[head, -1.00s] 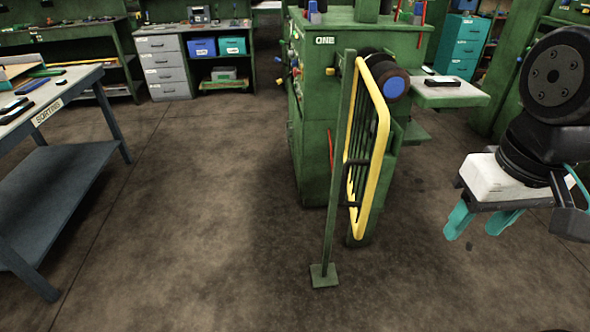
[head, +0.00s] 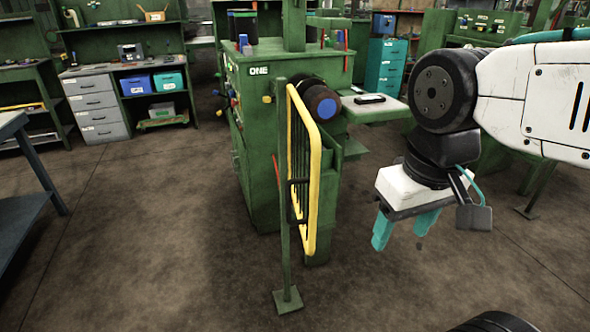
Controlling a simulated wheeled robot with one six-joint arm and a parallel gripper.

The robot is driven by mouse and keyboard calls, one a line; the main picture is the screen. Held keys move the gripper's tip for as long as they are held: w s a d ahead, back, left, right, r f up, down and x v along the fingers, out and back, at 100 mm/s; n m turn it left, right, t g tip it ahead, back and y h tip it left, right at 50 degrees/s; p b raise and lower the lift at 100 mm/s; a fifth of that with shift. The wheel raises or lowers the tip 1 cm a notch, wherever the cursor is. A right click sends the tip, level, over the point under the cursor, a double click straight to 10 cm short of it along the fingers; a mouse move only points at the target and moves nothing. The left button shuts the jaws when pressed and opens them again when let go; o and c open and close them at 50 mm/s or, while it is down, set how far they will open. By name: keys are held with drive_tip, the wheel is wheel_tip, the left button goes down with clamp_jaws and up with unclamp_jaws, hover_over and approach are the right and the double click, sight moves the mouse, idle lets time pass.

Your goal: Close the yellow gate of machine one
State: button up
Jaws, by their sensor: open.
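The yellow gate (head: 313,180) is a tubular frame with dark bars, hung on a green post (head: 283,200) with a square foot on the floor. It is seen nearly edge-on and reaches back from the post beside the green machine labelled ONE (head: 257,150). A dark handle shows on the gate near the post. My gripper (head: 402,234) has teal fingers that point down and are apart, with nothing between them. It hangs to the right of the gate, clear of it.
A dark roller with a blue end (head: 325,106) and a pale side shelf (head: 374,108) are on the machine behind the gate. A blue-grey table (head: 30,210) stands at the left. The floor (head: 160,240) between is clear.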

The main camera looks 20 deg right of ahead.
drive_tip(key=shift+a, duration=0.2)
drive_tip(key=c, duration=0.5)
drive_tip(key=shift+w+a+f+n+g, duration=0.25)
drive_tip(key=shift+a+f+n+g, duration=0.05)
drive_tip(key=shift+a+f, duration=0.1)
drive_tip(key=c, duration=0.5)
drive_tip(key=shift+n+g, duration=0.5)
drive_tip(key=w, duration=0.1)
drive_tip(key=w+a, duration=0.2)
drive_tip(key=w, duration=0.1)
drive_tip(key=shift+a+r, duration=0.15)
drive_tip(key=shift+r, duration=0.15)
clamp_jaws()
drive_tip(key=m+h, duration=0.4)
drive_tip(key=m, duration=1.8)
approach(299, 180)
drive_tip(key=a, duration=0.5)
drive_tip(key=shift+g, duration=0.3)
drive_tip(key=d+f, duration=0.2)
drive_tip(key=s+d+f, duration=0.1)
drive_tip(key=d+f, duration=0.1)
drive_tip(key=f, duration=0.1)
drive_tip(key=s+d+f, duration=0.1)
drive_tip(key=d+f, duration=0.1)
drive_tip(key=f, duration=0.1)
drive_tip(key=shift+d, duration=0.85)
